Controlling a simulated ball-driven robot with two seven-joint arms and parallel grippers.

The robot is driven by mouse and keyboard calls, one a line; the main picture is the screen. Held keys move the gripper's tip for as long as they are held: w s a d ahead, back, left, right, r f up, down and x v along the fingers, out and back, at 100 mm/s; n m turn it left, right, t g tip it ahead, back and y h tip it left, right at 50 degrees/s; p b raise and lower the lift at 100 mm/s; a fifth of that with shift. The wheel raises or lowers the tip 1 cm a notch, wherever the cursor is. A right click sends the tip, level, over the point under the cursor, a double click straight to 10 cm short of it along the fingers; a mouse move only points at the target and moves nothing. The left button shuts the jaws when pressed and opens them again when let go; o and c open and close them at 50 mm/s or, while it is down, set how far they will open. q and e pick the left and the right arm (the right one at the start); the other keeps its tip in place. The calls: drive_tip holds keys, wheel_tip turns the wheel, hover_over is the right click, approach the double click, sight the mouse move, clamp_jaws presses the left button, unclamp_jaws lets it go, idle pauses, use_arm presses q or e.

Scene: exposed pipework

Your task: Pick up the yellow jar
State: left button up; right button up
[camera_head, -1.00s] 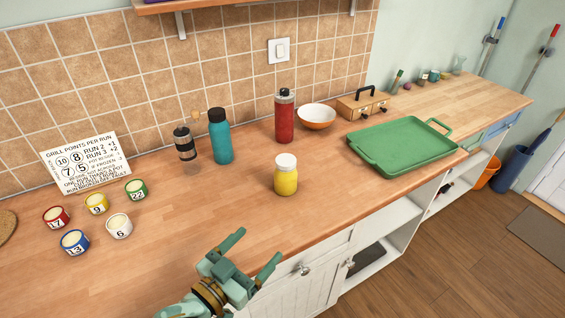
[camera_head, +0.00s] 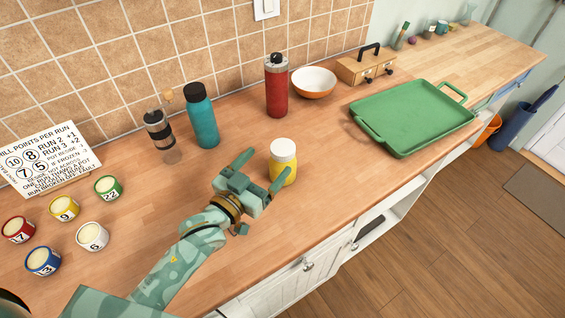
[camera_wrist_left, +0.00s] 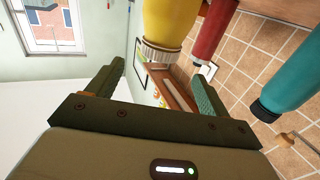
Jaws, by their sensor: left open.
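The yellow jar (camera_head: 283,172) with a white lid stands upright on the wooden counter in the head view. My left gripper (camera_head: 262,168) is open, with its fingers beside the jar on its near left side. One finger overlaps the jar's lower left in the picture; I cannot tell whether they touch. In the left wrist view the jar (camera_wrist_left: 170,22) shows ahead of the open fingers (camera_wrist_left: 160,85), its lid between their directions. The jar is not held. My right gripper is not in view.
A teal bottle (camera_head: 203,117), a grinder (camera_head: 160,135) and a red bottle (camera_head: 277,87) stand behind. A white-and-orange bowl (camera_head: 314,83) and a green tray (camera_head: 415,118) are to the right. Several numbered pots, one white (camera_head: 92,236), are at left. The counter's front edge is close by the jar.

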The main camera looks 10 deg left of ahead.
sight(288, 142)
use_arm(q)
drive_tip(key=x, duration=0.5)
drive_tip(key=b+x, duration=0.1)
drive_tip(key=x, duration=0.2)
drive_tip(key=shift+w+d+f+b, duration=0.2)
drive_tip(key=shift+f+b, duration=0.1)
drive_tip(key=shift+f, duration=0.1)
drive_tip(key=shift+w+d, duration=0.15)
drive_tip(key=shift+w, duration=0.25)
drive_tip(key=shift+s+r, duration=0.1)
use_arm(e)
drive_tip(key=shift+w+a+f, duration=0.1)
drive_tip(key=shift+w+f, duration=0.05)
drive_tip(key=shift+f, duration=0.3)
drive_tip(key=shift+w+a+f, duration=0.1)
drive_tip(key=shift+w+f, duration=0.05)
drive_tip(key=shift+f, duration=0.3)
use_arm(q)
drive_tip(key=shift+c, duration=0.3)
drive_tip(key=c, duration=1.4)
